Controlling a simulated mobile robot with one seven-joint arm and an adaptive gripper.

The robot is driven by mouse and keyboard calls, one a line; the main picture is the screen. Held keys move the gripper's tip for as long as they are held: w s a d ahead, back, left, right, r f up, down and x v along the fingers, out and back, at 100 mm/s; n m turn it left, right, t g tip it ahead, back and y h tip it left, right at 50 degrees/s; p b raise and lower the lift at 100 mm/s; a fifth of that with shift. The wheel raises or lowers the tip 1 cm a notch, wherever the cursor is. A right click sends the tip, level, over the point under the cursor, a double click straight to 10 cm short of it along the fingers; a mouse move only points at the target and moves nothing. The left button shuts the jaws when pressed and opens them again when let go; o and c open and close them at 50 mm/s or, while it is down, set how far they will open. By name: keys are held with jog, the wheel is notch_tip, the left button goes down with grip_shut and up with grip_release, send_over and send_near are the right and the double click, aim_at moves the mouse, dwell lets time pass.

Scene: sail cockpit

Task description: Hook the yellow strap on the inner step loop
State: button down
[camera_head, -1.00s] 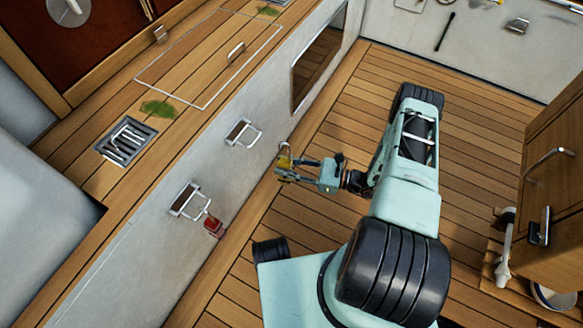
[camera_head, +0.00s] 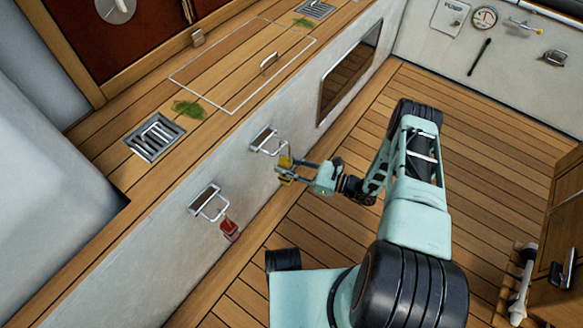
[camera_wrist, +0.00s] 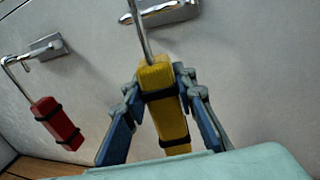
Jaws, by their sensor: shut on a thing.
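The yellow strap (camera_wrist: 168,105) is a yellow block with black bands and a metal hook rising from its top. My gripper (camera_head: 288,170) is shut on it; the fingers press both sides in the wrist view (camera_wrist: 165,108). A metal step loop (camera_head: 268,142) sticks out of the white wall just above and left of the strap. In the wrist view that loop (camera_wrist: 170,14) lies beside the hook's shaft. The hook's tip is out of frame, so I cannot tell whether it is around the loop. A red strap (camera_head: 230,230) hangs at the other step loop (camera_head: 209,203).
The white wall (camera_head: 165,240) rises to a wooden bench top with a drain grate (camera_head: 155,137) and a green patch. A dark window panel (camera_head: 349,72) is set farther along the wall. Bare deck planks (camera_head: 330,225) surround my arm. A wooden cabinet (camera_head: 566,240) stands at the right.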

jog(key=shift+w+a+f+b, duration=0.4)
jog(key=shift+f+b, duration=0.15)
jog(key=shift+b, duration=0.1)
jog(key=shift+w+a+f+b, duration=0.3)
jog(key=shift+a+f+b, duration=0.1)
jog(key=shift+f+b, duration=0.2)
jog(key=shift+f, duration=0.6)
jog(key=c, duration=1.5)
grip_release()
jog(key=shift+f, duration=0.1)
jog(key=shift+s, duration=0.1)
